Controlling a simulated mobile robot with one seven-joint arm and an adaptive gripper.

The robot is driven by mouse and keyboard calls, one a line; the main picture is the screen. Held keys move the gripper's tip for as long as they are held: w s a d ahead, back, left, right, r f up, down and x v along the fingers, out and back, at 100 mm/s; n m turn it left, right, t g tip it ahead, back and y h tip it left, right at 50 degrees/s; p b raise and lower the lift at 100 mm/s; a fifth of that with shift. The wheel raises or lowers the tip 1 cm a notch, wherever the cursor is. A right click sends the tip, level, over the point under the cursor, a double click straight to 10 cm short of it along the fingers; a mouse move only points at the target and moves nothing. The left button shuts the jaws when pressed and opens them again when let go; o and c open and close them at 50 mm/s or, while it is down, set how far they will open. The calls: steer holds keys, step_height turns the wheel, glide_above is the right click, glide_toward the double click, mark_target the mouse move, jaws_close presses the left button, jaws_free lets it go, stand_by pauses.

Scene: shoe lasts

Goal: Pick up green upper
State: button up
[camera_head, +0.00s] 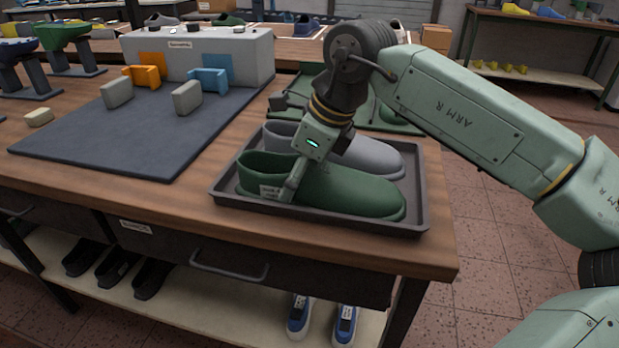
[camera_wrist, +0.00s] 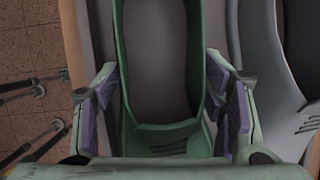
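The green upper (camera_head: 350,192) lies lengthwise in the front of a dark tray (camera_head: 320,214), with its toe to the right. My gripper (camera_head: 293,184) is down over its open collar near the heel, with one finger showing on the near side. In the wrist view, my open gripper (camera_wrist: 163,105) has one padded finger on each side of the green upper (camera_wrist: 168,139). The pads are close to its side walls, and I cannot tell whether they touch. The far finger is hidden in the head view.
A grey upper (camera_head: 372,156) lies right behind the green one in the same tray, and its edge shows close to my right finger in the wrist view. A dark mat (camera_head: 130,135) with orange and blue holders is at left. Green trays stand behind.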

steer(key=c, duration=0.7)
steer(key=shift+o, duration=0.2)
